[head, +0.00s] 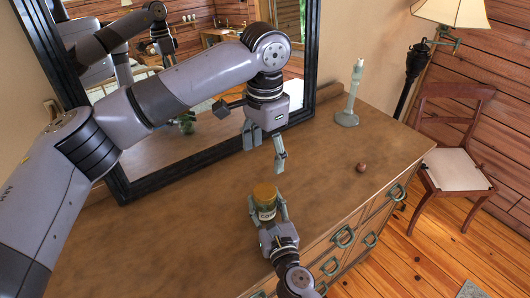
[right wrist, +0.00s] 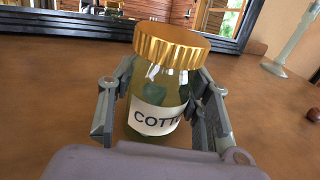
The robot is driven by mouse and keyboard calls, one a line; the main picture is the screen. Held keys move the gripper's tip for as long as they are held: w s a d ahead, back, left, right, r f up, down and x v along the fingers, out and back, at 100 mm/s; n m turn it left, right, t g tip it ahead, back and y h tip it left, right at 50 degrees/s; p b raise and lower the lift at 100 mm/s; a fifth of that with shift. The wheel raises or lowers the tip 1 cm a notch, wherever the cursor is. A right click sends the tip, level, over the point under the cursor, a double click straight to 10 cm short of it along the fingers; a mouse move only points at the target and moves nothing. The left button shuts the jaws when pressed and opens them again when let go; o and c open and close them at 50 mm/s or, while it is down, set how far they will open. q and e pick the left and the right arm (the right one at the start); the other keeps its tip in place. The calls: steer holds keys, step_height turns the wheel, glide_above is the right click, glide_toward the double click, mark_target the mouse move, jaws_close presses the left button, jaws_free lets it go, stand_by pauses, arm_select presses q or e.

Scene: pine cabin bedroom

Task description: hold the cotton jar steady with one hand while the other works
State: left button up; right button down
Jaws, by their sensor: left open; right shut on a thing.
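The cotton jar (head: 265,206) stands on the wooden dresser top near its front edge. It has a gold ridged lid and a greenish glass body with a white label, clear in the right wrist view (right wrist: 155,118). The gold lid (right wrist: 170,45) is on the jar. My right gripper (head: 267,211) is shut around the jar's body, one finger on each side. It also shows in the right wrist view (right wrist: 165,105). My left gripper (head: 266,150) is open and empty, above and behind the jar, with its fingers pointing down.
A black-framed mirror (head: 200,135) stands along the back of the dresser (head: 190,220). A pale candlestick (head: 350,100) stands at the dresser's far right, and a small brown round object (head: 361,167) lies right of the jar. A wooden chair (head: 455,165) stands beyond. The dresser's left part is clear.

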steer(key=c, duration=0.8)
jaws_free()
steer(key=shift+o, duration=0.2)
steer(key=v, duration=1.2)
